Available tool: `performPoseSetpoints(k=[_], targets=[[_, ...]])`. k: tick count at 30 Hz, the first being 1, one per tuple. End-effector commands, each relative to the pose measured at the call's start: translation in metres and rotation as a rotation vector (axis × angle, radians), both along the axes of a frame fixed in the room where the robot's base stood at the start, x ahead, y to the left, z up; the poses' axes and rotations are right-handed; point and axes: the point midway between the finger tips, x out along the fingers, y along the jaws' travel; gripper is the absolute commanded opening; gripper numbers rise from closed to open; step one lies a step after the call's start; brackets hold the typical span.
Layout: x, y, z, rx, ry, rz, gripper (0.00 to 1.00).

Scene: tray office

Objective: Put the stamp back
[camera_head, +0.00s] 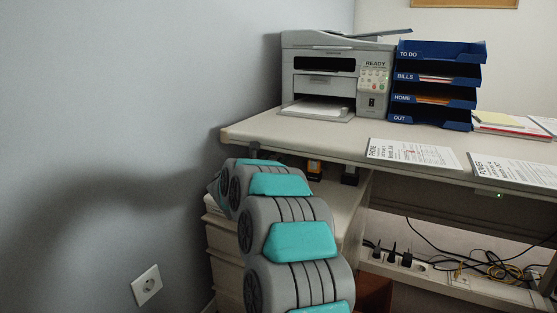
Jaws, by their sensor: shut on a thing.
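My arm reaches from the bottom of the head view to the gap between the desk top and the drawer unit. Its far end turns away behind its own links, and my gripper is hidden there. I cannot make out a stamp for certain. A small black and orange object (314,168) stands on the drawer unit under the desk, just right of my arm. A small dark object (350,175) stands further right. Both are too small and shaded to name.
The desk (410,133) bears a printer (330,72) and a blue letter tray stack (430,98). Printed sheets (414,152) lie near its front edge. The drawer unit (345,207) is below. Cables and a power strip (395,262) sit lower right. A grey wall is close on the left.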

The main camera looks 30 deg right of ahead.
Motion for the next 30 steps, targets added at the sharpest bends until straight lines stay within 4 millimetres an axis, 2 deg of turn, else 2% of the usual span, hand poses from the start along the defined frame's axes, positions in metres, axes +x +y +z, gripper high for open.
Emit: performPoseSetpoints(k=[11,12,20,30], targets=[[-0.0004,-0.0003,-0.0036,0.000,-0.001,-0.001,0.00],[-0.0003,-0.0001,-0.0032,0.000,-0.001,-0.001,0.64],[-0.0002,0.0003,-0.0026,0.000,-0.001,0.000,0.92],[0.0002,0.0010,0.0018,0.000,-0.001,0.001,0.92]])
